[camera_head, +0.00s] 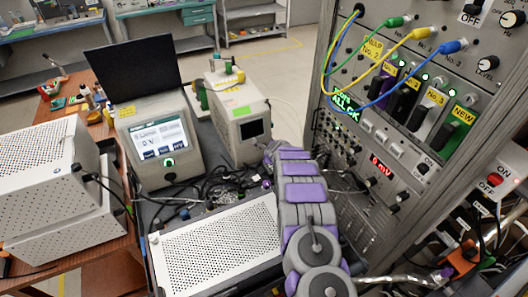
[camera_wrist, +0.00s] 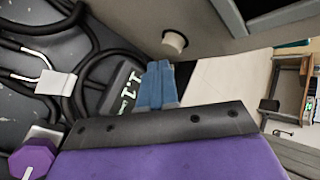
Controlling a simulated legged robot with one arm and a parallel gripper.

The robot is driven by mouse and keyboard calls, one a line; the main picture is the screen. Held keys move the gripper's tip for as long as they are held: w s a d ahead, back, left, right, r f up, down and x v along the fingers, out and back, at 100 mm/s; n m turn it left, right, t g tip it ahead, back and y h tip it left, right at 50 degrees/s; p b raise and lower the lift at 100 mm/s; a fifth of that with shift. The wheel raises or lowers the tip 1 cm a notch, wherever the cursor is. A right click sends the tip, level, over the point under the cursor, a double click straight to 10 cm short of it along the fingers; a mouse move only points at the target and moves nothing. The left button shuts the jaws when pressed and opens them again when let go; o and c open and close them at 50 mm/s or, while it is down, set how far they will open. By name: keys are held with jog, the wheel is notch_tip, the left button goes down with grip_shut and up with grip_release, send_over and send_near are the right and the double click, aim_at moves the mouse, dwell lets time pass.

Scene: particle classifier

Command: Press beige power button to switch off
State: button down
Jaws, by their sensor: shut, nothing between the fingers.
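A round beige button (camera_wrist: 174,42) sticks out from a beige panel in the upper middle of the wrist view. My gripper (camera_wrist: 158,86) shows there as two blue fingers pressed together, empty. Its tips are just below the button in the picture, with a visible gap between them. In the head view, my grey and purple arm reaches up to the front of a beige box (camera_head: 225,120) with a small dark screen. The gripper's fingers and the button cannot be made out clearly there.
A tall rack (camera_head: 345,150) with coloured cables stands close on the right. A dark labelled block (camera_wrist: 125,88) sits beside the fingers.

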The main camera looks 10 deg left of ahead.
jog(key=shift+s+d, duration=0.1)
dwell(0.3)
jog(key=shift+s+d+f+b, duration=0.15)
jog(key=shift+s+f+b, duration=0.1)
jog(key=shift+b, duration=0.7)
jog(key=shift+s+d+r+b, duration=0.1)
jog(key=shift+s+d+b, duration=0.1)
jog(key=shift+b, duration=0.55)
jog(key=s+d+b, duration=0.1)
jog(key=b, duration=0.2)
jog(key=shift+s+b, duration=0.25)
jog(key=shift+b, duration=0.1)
jog(key=s+d+b, duration=0.1)
jog(key=b, duration=0.2)
jog(key=shift+s, duration=0.4)
jog(key=shift+r, duration=0.15)
